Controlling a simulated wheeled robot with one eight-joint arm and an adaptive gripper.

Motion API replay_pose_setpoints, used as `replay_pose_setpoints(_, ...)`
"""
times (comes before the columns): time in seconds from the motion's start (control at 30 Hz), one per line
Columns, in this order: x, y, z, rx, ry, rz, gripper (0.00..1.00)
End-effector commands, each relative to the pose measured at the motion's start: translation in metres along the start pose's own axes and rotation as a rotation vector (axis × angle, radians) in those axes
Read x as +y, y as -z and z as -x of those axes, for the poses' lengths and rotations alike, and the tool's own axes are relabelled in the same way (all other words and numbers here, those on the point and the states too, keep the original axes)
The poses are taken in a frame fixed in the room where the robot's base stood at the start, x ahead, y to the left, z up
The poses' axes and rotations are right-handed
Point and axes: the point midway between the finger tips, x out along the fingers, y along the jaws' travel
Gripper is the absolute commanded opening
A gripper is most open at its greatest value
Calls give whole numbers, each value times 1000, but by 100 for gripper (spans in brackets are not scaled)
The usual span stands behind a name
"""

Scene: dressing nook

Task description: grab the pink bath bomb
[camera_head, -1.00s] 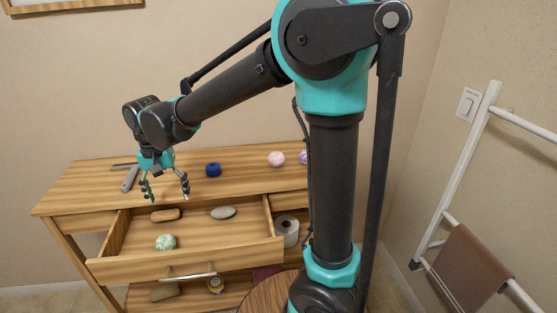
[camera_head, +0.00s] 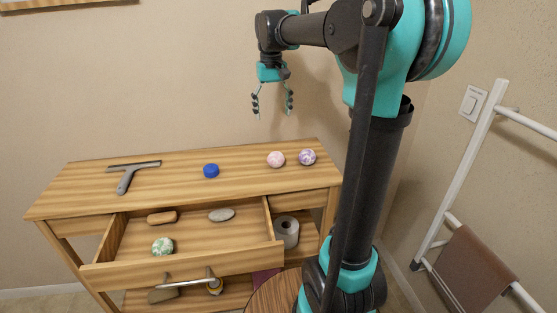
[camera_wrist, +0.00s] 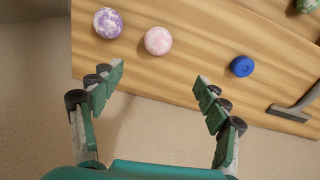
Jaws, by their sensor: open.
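The pink bath bomb (camera_head: 276,159) is a pale pink ball on the dresser top, toward its right end. In the wrist view the pink bath bomb (camera_wrist: 158,41) lies ahead of the fingertips, between their lines. My gripper (camera_head: 272,108) is open and empty, up in the air above the dresser top. In the wrist view my gripper (camera_wrist: 158,72) has its two green fingers spread wide, with nothing between them. A purple and white ball (camera_head: 307,157) sits just right of the pink one in the head view; it also shows in the wrist view (camera_wrist: 108,23).
A blue round item (camera_head: 211,171) and a squeegee (camera_head: 131,174) lie farther left on the dresser top (camera_head: 85,190). The open drawer (camera_head: 190,262) holds a green-white ball (camera_head: 162,246), a brown bar (camera_head: 161,218) and a grey stone (camera_head: 221,215). A towel rack (camera_head: 452,170) stands at right.

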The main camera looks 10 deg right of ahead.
Motion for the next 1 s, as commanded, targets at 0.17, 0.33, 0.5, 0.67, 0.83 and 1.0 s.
replay_pose_setpoints(0.17,3,0,-18,0,0,1,75)
replay_pose_setpoints(0.33,3,-1,-51,0,0,1,75)
replay_pose_setpoints(0.5,3,0,-85,0,0,0,75)
replay_pose_setpoints(0.67,3,0,-109,0,0,0,75)
replay_pose_setpoints(0.83,3,0,-120,0,0,0,75)
replay_pose_setpoints(1.0,3,-2,-137,0,0,0,75)
